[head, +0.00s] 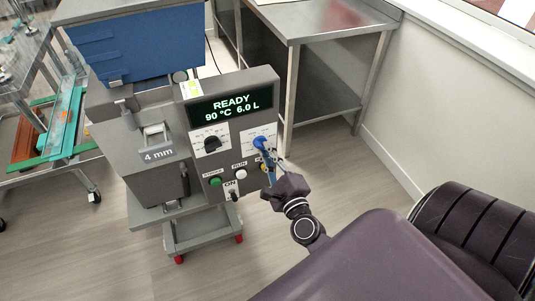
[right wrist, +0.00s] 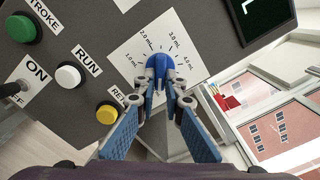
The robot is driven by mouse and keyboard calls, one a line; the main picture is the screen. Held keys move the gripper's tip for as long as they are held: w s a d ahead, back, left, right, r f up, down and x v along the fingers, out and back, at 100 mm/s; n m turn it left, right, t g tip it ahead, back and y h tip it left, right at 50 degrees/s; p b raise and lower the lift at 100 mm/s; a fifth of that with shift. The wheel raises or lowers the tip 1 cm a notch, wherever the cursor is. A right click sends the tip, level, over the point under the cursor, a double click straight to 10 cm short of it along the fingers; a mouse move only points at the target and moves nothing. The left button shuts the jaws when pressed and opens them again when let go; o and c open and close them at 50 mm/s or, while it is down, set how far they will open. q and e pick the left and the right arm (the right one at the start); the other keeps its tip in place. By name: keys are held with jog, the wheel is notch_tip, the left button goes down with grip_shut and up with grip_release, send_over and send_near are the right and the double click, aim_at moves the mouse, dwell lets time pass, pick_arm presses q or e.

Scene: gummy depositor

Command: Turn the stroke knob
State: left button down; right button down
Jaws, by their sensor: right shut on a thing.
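The blue knob (head: 260,142) sits on a white dial plate with mL marks, on the right of the grey control panel. In the right wrist view the blue knob (right wrist: 159,64) shows large, in the middle of the scale. My right gripper (head: 267,154) reaches it from below right and is shut on it. In the right wrist view the gripper's two fingertips (right wrist: 162,90) lie on either side of the knob's lower part. Where the knob points on the scale is hard to tell. My left gripper is not in view.
The panel carries a display (head: 230,107) reading READY, a black knob (head: 212,144), and green (head: 215,182), white (head: 241,174) and yellow buttons close below the dial. A steel table (head: 322,18) stands behind. Left is a rack with trays. The floor (head: 335,185) on the right is clear.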

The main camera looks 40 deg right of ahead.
jog(key=shift+f+m, duration=0.1)
jog(key=shift+m, duration=0.9)
jog(key=c, duration=2)
grip_release()
jog(key=v, duration=1.2)
